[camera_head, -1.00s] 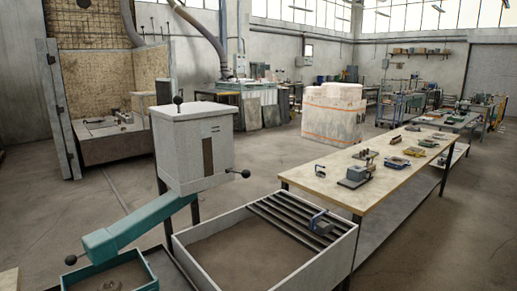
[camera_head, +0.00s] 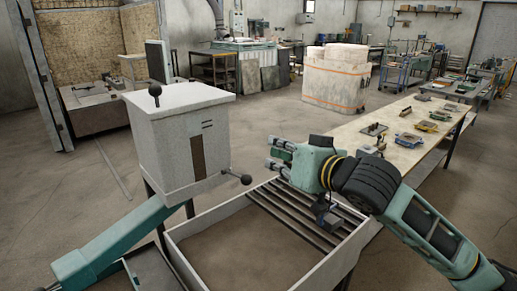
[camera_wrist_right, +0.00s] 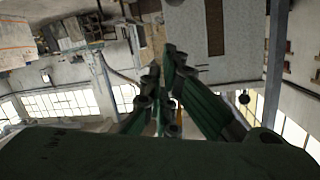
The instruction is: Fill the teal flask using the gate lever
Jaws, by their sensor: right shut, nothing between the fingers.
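A pale grey box-shaped hopper (camera_head: 170,145) stands on legs left of centre in the head view. A teal chute (camera_head: 115,243) slopes down to the left from the hopper. The teal flask is mostly or wholly below the picture; I cannot tell its fill. My right gripper (camera_head: 271,153) is shut and empty, above and right of the side knob, apart from it. My left gripper is out of view.
A pale, wide bin (camera_head: 185,262) with dark bars (camera_head: 290,218) across its right part lies below my right gripper. A long workbench (camera_head: 400,157) with small tools stands behind my right arm.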

